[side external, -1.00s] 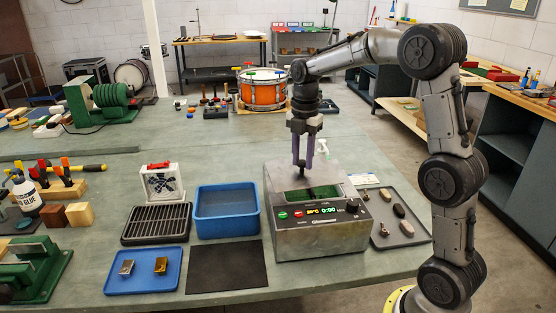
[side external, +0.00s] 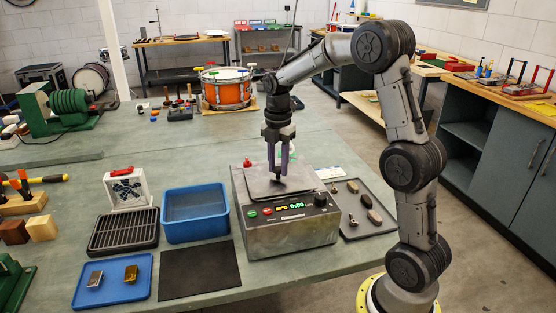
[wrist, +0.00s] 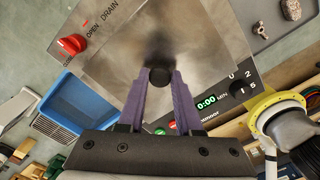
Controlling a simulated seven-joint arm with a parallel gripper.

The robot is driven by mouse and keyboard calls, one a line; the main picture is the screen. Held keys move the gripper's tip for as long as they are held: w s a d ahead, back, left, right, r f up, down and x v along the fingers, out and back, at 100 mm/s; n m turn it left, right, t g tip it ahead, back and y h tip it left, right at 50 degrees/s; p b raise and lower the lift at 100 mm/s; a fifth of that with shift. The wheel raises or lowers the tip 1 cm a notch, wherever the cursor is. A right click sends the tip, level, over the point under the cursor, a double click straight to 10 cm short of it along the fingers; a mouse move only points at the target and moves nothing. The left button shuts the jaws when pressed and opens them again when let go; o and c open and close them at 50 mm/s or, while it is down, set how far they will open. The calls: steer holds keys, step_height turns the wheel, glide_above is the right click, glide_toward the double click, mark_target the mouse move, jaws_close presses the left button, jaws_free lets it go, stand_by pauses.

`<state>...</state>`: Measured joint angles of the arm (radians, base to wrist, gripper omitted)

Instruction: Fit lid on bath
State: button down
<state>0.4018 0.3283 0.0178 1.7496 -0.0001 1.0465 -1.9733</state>
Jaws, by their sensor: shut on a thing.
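The bath (side external: 290,238) is a grey metal box on the bench with a lit front panel. The lid (side external: 262,186), a flat metal plate, lies over its top opening and hides the inside. I cannot tell whether it is fully seated. My gripper (side external: 278,178) points down over the lid. In the wrist view, its purple fingers (wrist: 160,82) are shut on the lid's black knob (wrist: 160,75), and the lid plate (wrist: 155,40) spreads out beyond it.
A blue tub (side external: 195,213) stands just left of the bath, with a black rack (side external: 124,231) and blue tray (side external: 112,280) further left. A grey tray (side external: 362,228) with small parts lies to the right. The red drain knob (wrist: 72,44) sits beside the lid.

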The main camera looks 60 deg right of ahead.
steer(key=shift+f, duration=0.55)
stand_by(0.7)
steer(key=c, duration=0.5)
jaws_free()
step_height(320, 180, up, 14)
steer(key=f, duration=0.1)
steer(key=s+a+r+n+t, duration=0.1)
steer(key=s+a+r, duration=0.2)
steer(key=a+r, duration=0.3)
steer(key=s+a+f+m+t, duration=0.1)
steer(key=s+a+m+t, duration=0.15)
steer(key=s+a, duration=0.35)
steer(key=s+a+f+m+t, duration=0.1)
steer(key=s+a+f+m, duration=0.2)
steer(key=s, duration=0.6)
steer(key=s+a+f+m+t, duration=0.1)
steer(key=s+f+m, duration=0.2)
steer(key=m, duration=1)
step_height(320, 180, down, 4)
steer(key=shift+s+r, duration=0.25)
steer(key=shift+s, duration=0.15)
